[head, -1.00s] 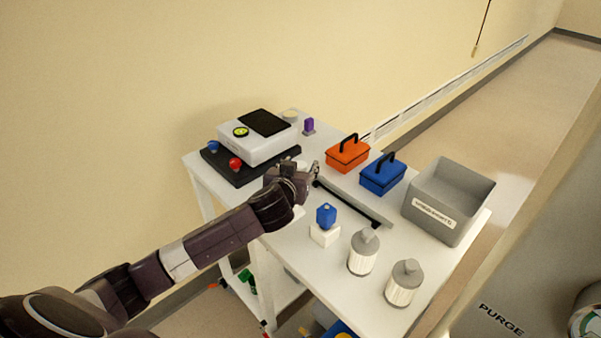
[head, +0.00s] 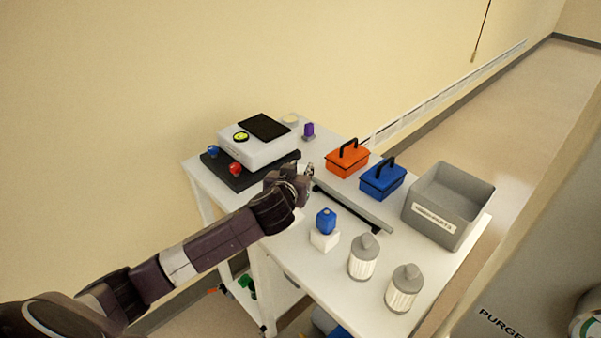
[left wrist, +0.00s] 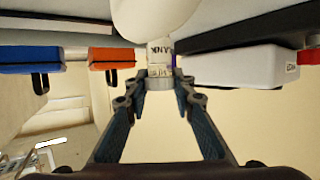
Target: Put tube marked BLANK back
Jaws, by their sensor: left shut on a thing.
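My left gripper (head: 306,178) is over the white cart top, between the scale and the long grey bar. In the left wrist view my left gripper (left wrist: 158,85) is shut on a pale tube (left wrist: 160,58) with dark lettering, of which only the last part, like "ANK", reads. A wide white rounded shape (left wrist: 165,15) lies beyond the tube; I cannot tell whether it is part of it. In the head view the tube is hidden or too small to tell. My right gripper is not in view.
The white scale (head: 258,146) stands behind my gripper. The grey bar (head: 352,204), orange box (head: 347,162), blue box (head: 382,181) and grey bin (head: 430,216) are to the right. A blue-topped white block (head: 324,240) and two grey-capped canisters (head: 363,258) stand in front.

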